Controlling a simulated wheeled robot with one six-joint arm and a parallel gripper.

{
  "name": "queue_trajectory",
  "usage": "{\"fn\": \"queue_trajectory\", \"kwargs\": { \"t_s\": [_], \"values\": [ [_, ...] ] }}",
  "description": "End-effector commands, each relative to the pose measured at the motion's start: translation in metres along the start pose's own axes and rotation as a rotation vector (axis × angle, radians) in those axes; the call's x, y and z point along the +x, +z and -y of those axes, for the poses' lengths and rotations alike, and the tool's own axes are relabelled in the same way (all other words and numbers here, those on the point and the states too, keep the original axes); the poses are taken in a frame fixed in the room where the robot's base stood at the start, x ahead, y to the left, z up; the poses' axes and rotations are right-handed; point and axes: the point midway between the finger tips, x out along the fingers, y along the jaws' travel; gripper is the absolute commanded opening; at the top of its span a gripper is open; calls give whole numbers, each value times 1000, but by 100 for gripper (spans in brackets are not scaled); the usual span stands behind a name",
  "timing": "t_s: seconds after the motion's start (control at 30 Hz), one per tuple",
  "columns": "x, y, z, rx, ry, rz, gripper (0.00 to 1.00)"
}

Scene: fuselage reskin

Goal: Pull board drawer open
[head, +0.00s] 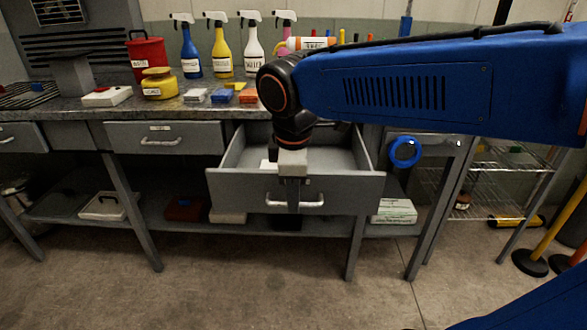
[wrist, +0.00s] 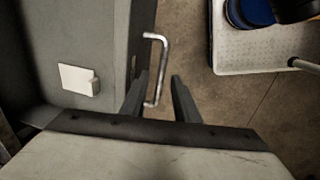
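A grey drawer (head: 230,190) stands pulled out from the workbench in the head view, its inside showing. My gripper (wrist: 160,92) points down at the handle. Its two fingers are apart, one on each side of the bar, with a gap visible on the outer side. A small white block (wrist: 78,79) lies inside the drawer. In the head view my wrist hides part of the drawer.
A closed drawer (head: 185,138) is to the left. The benchtop (head: 190,110) holds spray bottles (head: 222,50), a red bucket (head: 147,54) and small blocks. A blue tape roll (head: 405,151) hangs at right. The floor (head: 250,285) in front is clear.

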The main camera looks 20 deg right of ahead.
Motion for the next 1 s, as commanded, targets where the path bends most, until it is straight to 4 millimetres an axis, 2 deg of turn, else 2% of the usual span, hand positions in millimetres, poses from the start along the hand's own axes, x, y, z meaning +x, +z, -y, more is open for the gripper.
{"fn": "queue_trajectory", "kwargs": {
  "t_s": [0.17,0.7,0.9,1.0],
  "values": [
    [-26,0,0,-1,2,-3,28],
    [-132,0,0,0,2,-3,28],
    [-158,0,0,0,1,-1,28],
    [-165,0,0,-1,1,-1,28]
  ]
}}
